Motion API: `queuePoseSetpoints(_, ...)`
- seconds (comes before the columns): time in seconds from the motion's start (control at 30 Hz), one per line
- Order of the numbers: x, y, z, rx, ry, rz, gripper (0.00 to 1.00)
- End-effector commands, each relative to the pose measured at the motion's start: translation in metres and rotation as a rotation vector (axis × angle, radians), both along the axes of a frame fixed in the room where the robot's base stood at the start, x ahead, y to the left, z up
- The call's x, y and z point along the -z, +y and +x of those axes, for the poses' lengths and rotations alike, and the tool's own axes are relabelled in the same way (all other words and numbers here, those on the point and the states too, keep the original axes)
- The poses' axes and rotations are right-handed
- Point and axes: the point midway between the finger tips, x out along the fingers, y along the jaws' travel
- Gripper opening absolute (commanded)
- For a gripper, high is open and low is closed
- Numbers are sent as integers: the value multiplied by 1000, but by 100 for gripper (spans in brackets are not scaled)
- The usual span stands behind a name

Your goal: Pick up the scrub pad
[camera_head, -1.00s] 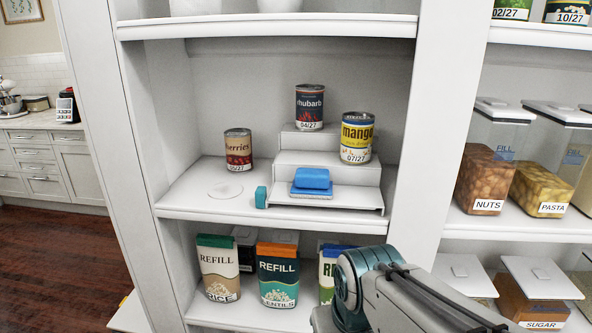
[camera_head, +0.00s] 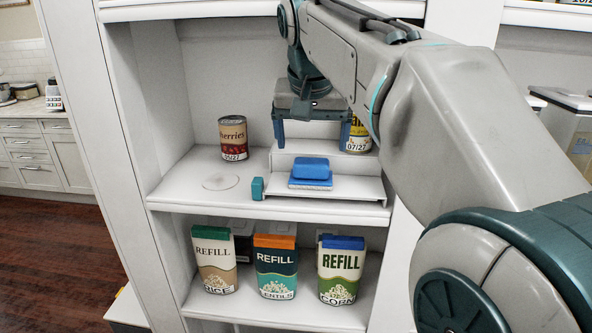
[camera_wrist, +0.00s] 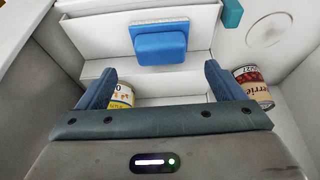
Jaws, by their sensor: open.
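The scrub pad, a blue block on a thin pale-and-blue base (camera_head: 311,170), lies flat on the lowest step of a white stepped riser (camera_head: 352,188). It also shows in the wrist view (camera_wrist: 159,45), beyond my fingertips at upper middle. My gripper (camera_head: 312,138) is open and empty, fingers pointing down, above the riser's upper steps, above and behind the pad in the head view. In the wrist view my gripper (camera_wrist: 158,70) has its fingers widely spread, with the pad lying between their lines. Neither finger appears to touch the pad.
A berries can (camera_head: 233,138) stands left of the riser. A mango can (camera_head: 360,138) is partly hidden behind my right finger. A small teal piece (camera_head: 257,188) sits at the riser's left end. Refill boxes (camera_head: 275,268) stand below. Shelf sides enclose the bay; its left front is clear.

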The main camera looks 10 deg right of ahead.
Motion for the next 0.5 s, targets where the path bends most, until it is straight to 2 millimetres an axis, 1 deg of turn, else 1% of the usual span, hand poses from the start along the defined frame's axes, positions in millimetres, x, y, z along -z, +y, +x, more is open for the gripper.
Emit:
queuePoseSetpoints(0.07, 1, 0, 3, 5, 0, 1, 89)
queuePoseSetpoints(0.27, 20, -3, 10, 6, -1, 2, 89)
queuePoseSetpoints(0.37, 31, -4, 15, 6, 1, 2, 89)
queuePoseSetpoints(0.5, 52, -7, 23, 6, 1, 2, 89)
